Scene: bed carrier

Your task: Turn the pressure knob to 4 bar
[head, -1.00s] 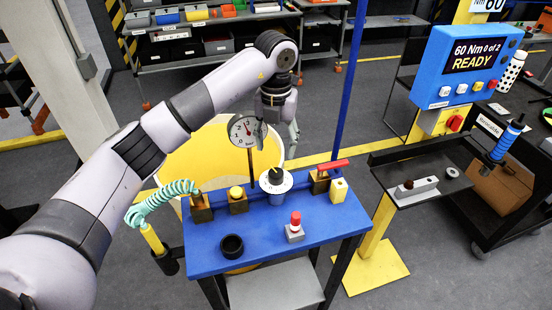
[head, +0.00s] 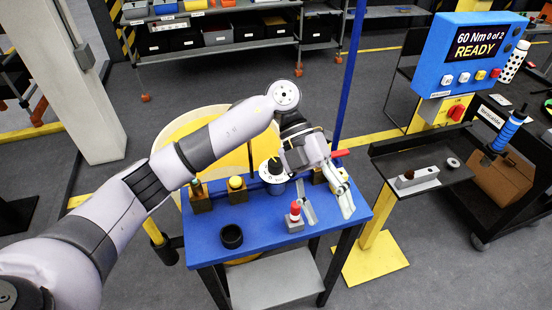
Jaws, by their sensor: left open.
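The pressure knob (head: 273,164) is a black knob on a white dial plate over a blue body, at the back middle of the blue table. Its right side is partly covered by my left gripper's wrist. My left gripper (head: 327,212) is open and empty. It hangs over the right part of the table, right of and in front of the knob, with its fingers close to the red-topped button block (head: 295,217). I cannot tell whether they touch it. The pressure gauge is hidden behind my left arm. My right gripper is not in view.
On the blue table (head: 258,243) stand a black cup (head: 231,236), a yellow-button block (head: 236,190) and a red-handled valve (head: 340,153), partly covered. A blue control box reading READY (head: 472,57) and a dark tray (head: 428,162) stand to the right.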

